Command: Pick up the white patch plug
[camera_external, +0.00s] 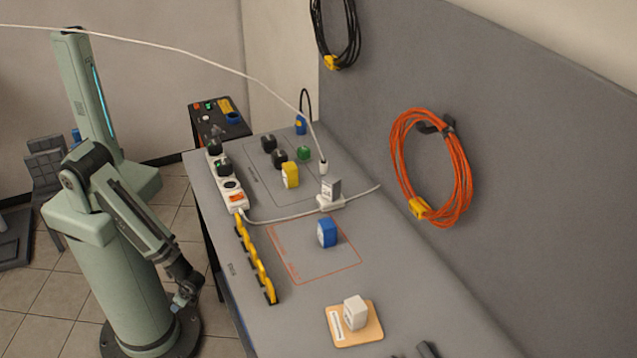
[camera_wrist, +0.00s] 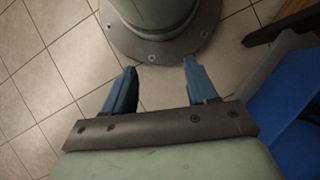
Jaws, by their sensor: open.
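A white block-shaped plug (camera_external: 355,312) sits on a small wooden board (camera_external: 367,332) with a white label, near the front of the table. A smaller white plug end (camera_external: 323,167) shows at the end of a white cable further back; I cannot tell which of the two is the patch plug. My gripper (camera_external: 184,301) hangs low beside my base, left of the table and well apart from both plugs. In the wrist view my gripper (camera_wrist: 160,70) has its two blue fingers apart, with only tiled floor and my base between and beyond them.
The grey table (camera_external: 300,310) also holds a blue plug (camera_external: 327,232) in an orange outline, a yellow plug (camera_external: 290,175), black plugs, a white power strip (camera_external: 232,193) and a yellow row along its left edge. An orange cable coil (camera_external: 400,160) hangs on the wall. A white cable crosses overhead.

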